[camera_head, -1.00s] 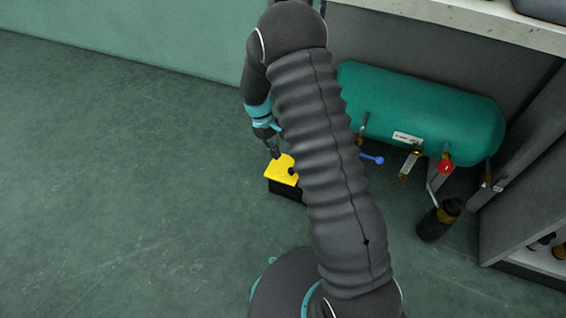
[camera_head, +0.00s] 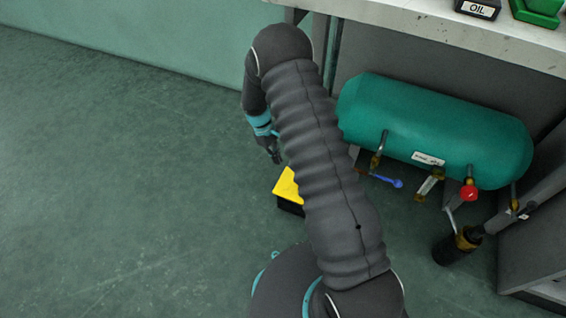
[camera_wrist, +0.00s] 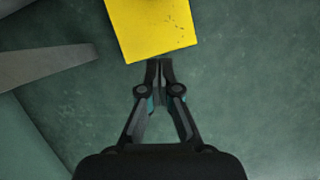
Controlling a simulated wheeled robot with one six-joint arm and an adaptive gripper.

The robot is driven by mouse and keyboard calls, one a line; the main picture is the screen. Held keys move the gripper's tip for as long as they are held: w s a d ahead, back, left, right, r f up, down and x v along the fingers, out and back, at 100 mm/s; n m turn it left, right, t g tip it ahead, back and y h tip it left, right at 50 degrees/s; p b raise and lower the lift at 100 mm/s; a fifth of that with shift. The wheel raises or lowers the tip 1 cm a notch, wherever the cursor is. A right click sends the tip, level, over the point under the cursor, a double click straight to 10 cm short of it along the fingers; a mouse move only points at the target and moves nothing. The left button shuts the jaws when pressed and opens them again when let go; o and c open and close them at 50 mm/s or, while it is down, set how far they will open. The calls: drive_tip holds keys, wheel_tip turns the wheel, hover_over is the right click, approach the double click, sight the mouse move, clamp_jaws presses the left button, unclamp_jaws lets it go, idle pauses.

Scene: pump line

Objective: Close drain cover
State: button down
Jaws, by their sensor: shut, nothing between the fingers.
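In the head view my gripper (camera_head: 275,158) hangs just above and left of the cover.
A green tank (camera_head: 435,130) with a blue-handled valve (camera_head: 388,181) and a red knob (camera_head: 468,193) stands at right under a bench (camera_head: 440,28). A dark cylinder (camera_head: 456,246) stands on the floor nearby. The floor at left is clear.

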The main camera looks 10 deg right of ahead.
approach(294, 187)
wheel_tip(294, 187, down, 5)
drive_tip(key=shift+s+d+r, duration=0.1)
drive_tip(key=shift+d, duration=0.05)
drive_tip(key=shift+s+d, duration=0.65)
drive_tip(key=shift+s, duration=0.2)
drive_tip(key=shift+s+d, duration=0.4)
drive_tip(key=shift+s, duration=0.1)
